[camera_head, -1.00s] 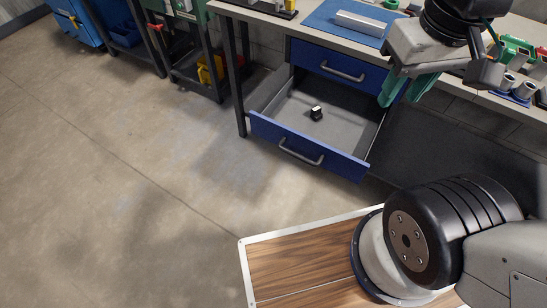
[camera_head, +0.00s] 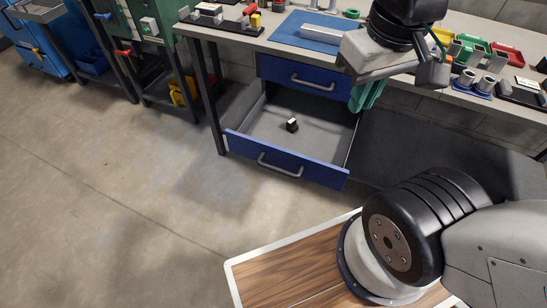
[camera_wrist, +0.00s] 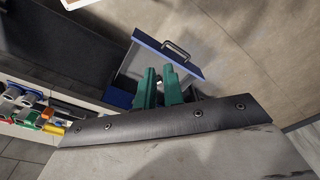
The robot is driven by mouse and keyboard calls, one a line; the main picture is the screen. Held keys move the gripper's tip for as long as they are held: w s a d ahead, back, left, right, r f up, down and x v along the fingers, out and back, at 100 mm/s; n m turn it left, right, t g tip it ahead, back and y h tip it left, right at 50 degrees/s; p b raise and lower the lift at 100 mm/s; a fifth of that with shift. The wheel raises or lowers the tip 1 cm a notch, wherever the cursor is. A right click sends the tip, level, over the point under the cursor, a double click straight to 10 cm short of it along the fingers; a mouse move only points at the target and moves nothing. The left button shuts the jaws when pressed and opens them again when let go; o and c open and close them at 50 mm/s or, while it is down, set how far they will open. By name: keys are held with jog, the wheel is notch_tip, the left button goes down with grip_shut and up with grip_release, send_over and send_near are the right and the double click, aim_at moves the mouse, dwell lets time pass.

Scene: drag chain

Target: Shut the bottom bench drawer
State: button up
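The bottom bench drawer (camera_head: 285,163) is pulled well out, with a blue front, a grey bar handle (camera_head: 280,166) and a grey inside. A small black-and-white object (camera_head: 292,125) lies in it. The top drawer (camera_head: 303,76) above looks shut. My gripper (camera_head: 366,96) has green fingers and hangs at the right of the drawers, apart from the bottom drawer's front. In the wrist view, a gap shows between the fingertips (camera_wrist: 160,72), with nothing held. The blue drawer front (camera_wrist: 168,55) and its handle lie beyond the fingers there.
The bench top (camera_head: 262,40) holds a blue mat (camera_head: 297,23), coloured bins (camera_head: 470,48) and metal cylinders. A green cart (camera_head: 150,45) stands left of the bench. The floor before the drawer is clear. My wooden-topped base is near the lower right.

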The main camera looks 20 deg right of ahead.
jog(key=w+a+f+n+g, duration=0.1)
jog(key=f, duration=0.1)
jog(key=w+a+f+n+g+h, duration=0.1)
jog(key=a, duration=0.1)
jog(key=w+a+f+n+g, duration=0.1)
jog(key=f, duration=0.1)
jog(key=shift+a+f, duration=0.25)
jog(key=shift+f, duration=0.05)
grip_shut()
jog(key=w+a+f+n+h, duration=0.3)
jog(key=f+n+h, duration=0.1)
jog(key=f, duration=0.1)
jog(key=w+a+f+n+h, duration=0.2)
jog(key=a+f+n+h, duration=0.15)
jog(key=f, duration=0.25)
jog(key=n+t+h, duration=0.2)
jog(key=n+t, duration=1)
jog(key=n, duration=0.4)
send_near(249, 143)
jog(key=x, duration=0.5)
jog(key=shift+w+d+f, duration=0.1)
jog(key=shift+d+f, duration=0.05)
jog(key=shift+f, duration=0.05)
jog(key=shift+w+d, duration=0.3)
jog(key=shift+w, duration=0.1)
